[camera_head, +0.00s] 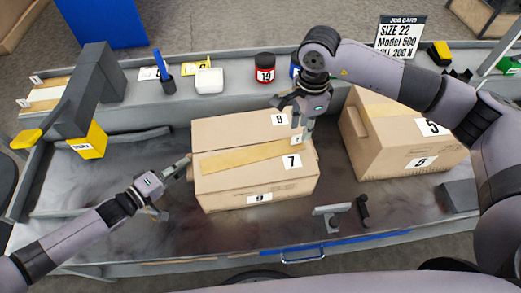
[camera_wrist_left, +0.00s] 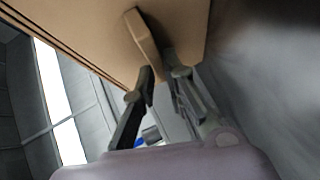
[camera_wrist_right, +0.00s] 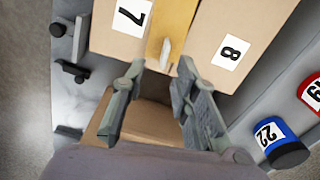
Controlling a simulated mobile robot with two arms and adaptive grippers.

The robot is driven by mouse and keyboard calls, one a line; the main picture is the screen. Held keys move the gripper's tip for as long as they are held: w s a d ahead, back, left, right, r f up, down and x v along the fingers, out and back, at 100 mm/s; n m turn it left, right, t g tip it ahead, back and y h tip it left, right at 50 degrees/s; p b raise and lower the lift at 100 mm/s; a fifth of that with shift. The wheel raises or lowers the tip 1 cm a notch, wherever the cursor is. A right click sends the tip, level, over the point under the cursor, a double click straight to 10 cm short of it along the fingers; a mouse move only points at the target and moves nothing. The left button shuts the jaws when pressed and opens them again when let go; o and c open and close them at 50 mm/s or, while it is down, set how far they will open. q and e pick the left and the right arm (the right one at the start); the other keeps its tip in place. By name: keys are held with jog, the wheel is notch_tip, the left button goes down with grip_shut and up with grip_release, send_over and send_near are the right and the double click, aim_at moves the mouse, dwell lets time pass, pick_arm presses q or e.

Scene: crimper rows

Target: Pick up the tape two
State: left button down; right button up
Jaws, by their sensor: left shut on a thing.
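The tape (camera_head: 245,158) is a yellowish strip across the top of the closed cardboard box (camera_head: 225,190), between labels 8 and 7. A small white label, too small to read surely, is at its right end. My left gripper (camera_head: 183,168) is at the box's left side, shut on a tan tab (camera_wrist_left: 143,38) that seems to be the tape's left end. My right gripper (camera_head: 304,112) is open and empty above the box's right end. In the right wrist view, the tape (camera_wrist_right: 172,25) ends in a pale tab (camera_wrist_right: 165,53) just beyond and between its fingers.
Another box (camera_head: 390,145) labelled 5 stands to the right. A red jar (camera_head: 264,68), a white container (camera_head: 209,81) and a blue pen-like item (camera_head: 161,64) line the back ledge. A yellow-and-grey fixture (camera_head: 92,140) stands left. Small tools (camera_head: 332,217) lie at the front right.

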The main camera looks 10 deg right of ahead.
jog(key=f, duration=0.5)
jog(key=shift+w+d, duration=0.15)
jog(key=shift+w, duration=0.15)
jog(key=shift+c, duration=0.6)
grip_shut()
